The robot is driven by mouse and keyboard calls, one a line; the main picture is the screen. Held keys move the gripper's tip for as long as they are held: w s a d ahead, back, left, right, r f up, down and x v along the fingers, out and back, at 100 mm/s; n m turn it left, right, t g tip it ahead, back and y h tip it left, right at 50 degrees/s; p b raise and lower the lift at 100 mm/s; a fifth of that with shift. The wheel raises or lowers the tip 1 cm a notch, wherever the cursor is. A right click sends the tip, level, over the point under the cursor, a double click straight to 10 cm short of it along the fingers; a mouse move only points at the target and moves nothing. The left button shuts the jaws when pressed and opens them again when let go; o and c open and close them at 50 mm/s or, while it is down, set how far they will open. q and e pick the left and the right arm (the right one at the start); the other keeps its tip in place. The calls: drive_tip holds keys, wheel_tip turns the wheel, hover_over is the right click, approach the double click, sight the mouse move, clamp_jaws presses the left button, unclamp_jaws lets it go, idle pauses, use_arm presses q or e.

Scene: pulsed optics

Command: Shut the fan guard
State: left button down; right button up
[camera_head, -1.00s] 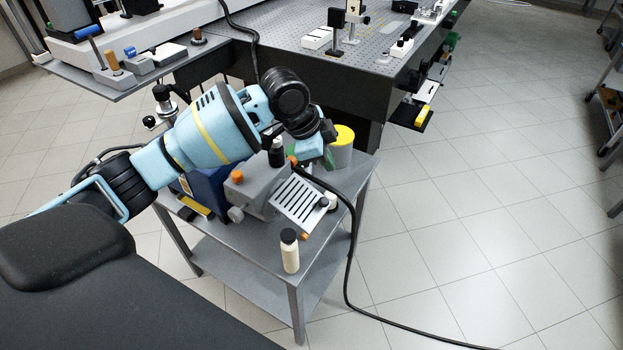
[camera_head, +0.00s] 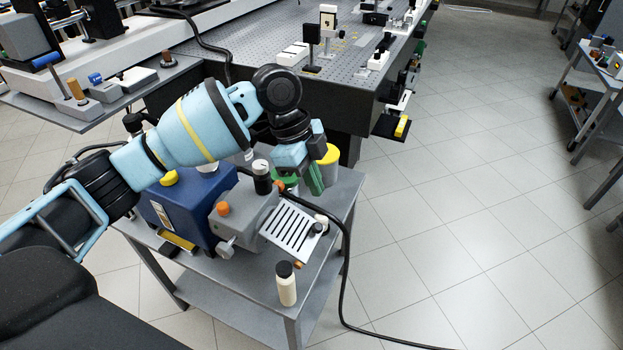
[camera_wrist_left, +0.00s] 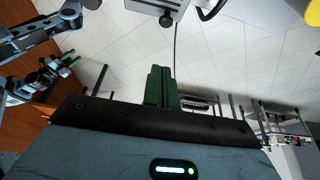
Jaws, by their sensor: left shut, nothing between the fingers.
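The fan guard looks to be the pale slotted panel (camera_head: 290,231) on the right side of a grey box (camera_head: 245,212) on the small cart. It slants outward from the box, with a small dark knob near its lower right corner. My left gripper (camera_head: 315,180) is shut and empty, its green fingers pointing down above and behind the panel, apart from it in the picture. Its fingers also show in the left wrist view (camera_wrist_left: 160,86), closed together. My right gripper (camera_wrist_left: 71,59) seems to show small at the left of the wrist view; its jaw state is unclear.
A blue box (camera_head: 185,205) adjoins the grey box. A yellow-lidded container (camera_head: 328,165) stands close behind my left gripper. A cream bottle (camera_head: 286,288) stands at the cart's front. A black cable (camera_head: 345,270) hangs over the cart's right side.

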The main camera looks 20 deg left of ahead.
use_arm(q)
hover_over(317, 226)
drive_tip(key=d, duration=0.2)
wheel_tip(317, 226, down, 6)
drive_tip(key=shift+a+f, duration=0.35)
drive_tip(key=shift+f, duration=0.3)
drive_tip(key=shift+a+f, duration=0.3)
drive_tip(key=shift+f, duration=0.3)
drive_tip(key=shift+a+f, duration=0.35)
drive_tip(key=shift+f, duration=0.45)
